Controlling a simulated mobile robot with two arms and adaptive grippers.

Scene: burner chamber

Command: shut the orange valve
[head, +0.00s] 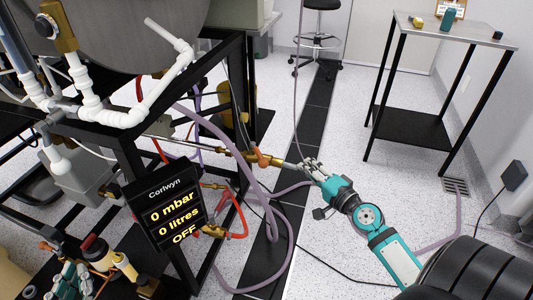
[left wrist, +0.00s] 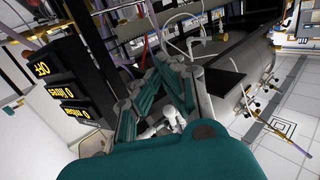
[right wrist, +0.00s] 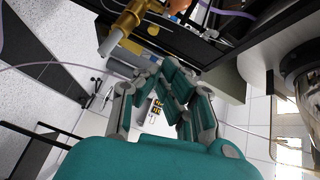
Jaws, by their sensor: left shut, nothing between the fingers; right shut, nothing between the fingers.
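An orange valve handle (head: 263,158) sits on a brass pipe that sticks out to the right of the black frame and ends in a grey nozzle (head: 290,165). My right gripper (head: 309,165) is shut and empty, close to the nozzle's end; I cannot tell if they touch. In the right wrist view the brass fitting (right wrist: 130,20) and its pale nozzle lie up and left of the shut fingers (right wrist: 162,72).
A black display (head: 165,208) reads 0 mbar, 0 litres, OFF. White pipes (head: 110,115), purple hoses and a red hose (head: 240,215) crowd the black frame. A metal-topped table (head: 455,30) stands at the back right. Open speckled floor lies between it and the frame.

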